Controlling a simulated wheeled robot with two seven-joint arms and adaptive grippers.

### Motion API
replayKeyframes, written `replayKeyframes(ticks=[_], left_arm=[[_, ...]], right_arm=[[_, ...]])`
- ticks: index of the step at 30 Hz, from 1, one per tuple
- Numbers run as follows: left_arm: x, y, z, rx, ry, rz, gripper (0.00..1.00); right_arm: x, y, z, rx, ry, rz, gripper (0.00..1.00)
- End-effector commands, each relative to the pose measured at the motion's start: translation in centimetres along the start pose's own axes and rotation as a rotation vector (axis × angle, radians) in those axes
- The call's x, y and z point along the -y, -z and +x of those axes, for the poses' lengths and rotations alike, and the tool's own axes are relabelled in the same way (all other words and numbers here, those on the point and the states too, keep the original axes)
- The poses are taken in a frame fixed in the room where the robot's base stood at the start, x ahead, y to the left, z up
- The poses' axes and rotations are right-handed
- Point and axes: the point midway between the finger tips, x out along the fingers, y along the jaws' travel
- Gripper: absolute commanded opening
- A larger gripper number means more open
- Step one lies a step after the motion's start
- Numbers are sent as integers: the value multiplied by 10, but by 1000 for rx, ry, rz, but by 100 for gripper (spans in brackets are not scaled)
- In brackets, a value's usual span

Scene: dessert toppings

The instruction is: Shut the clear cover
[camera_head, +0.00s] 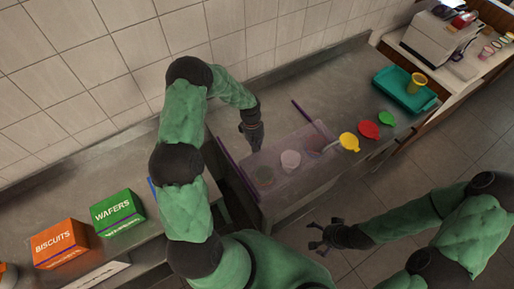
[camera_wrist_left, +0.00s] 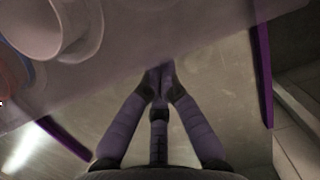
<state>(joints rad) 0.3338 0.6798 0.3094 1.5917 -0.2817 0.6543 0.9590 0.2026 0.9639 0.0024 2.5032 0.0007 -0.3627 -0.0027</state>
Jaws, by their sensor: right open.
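The clear cover (camera_head: 297,184) is a see-through panel over the topping well in the counter, with a purple strip (camera_head: 238,176) on its left and another (camera_head: 301,110) at the back. A pale cup (camera_head: 290,160) shows through it. In the left wrist view the cover's edge (camera_wrist_left: 215,52) runs slanting across, with cups behind it. My left gripper (camera_head: 252,137) points down at the cover's back; its fingertips (camera_wrist_left: 160,76) are together at the edge. I cannot tell whether they touch it. My right gripper (camera_head: 325,237) is open and empty in front of the counter.
Yellow (camera_head: 349,141), red (camera_head: 368,129) and green (camera_head: 386,118) topped items stand right of the cover. A teal tray (camera_head: 397,88) holds a yellow cup. Orange (camera_head: 59,244) and green (camera_head: 117,213) boxes stand at left. The tiled wall bounds the back.

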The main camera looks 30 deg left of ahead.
Motion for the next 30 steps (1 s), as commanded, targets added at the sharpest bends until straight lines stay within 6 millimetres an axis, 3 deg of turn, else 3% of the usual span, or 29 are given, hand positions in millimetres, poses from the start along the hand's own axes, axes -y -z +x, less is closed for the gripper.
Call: replayKeyframes(ticks=[18, 24, 30], left_arm=[[-1, 1, -103, -4, -4, 0, 0], [0, 1, -117, -2, -2, 1, 0], [0, 1, -118, -1, -1, 0, 0]], right_arm=[[0, 0, 0, 0, 0, 0, 99], [0, 0, 0, 0, 0, 0, 99], [0, 0, 0, 0, 0, 0, 99]])
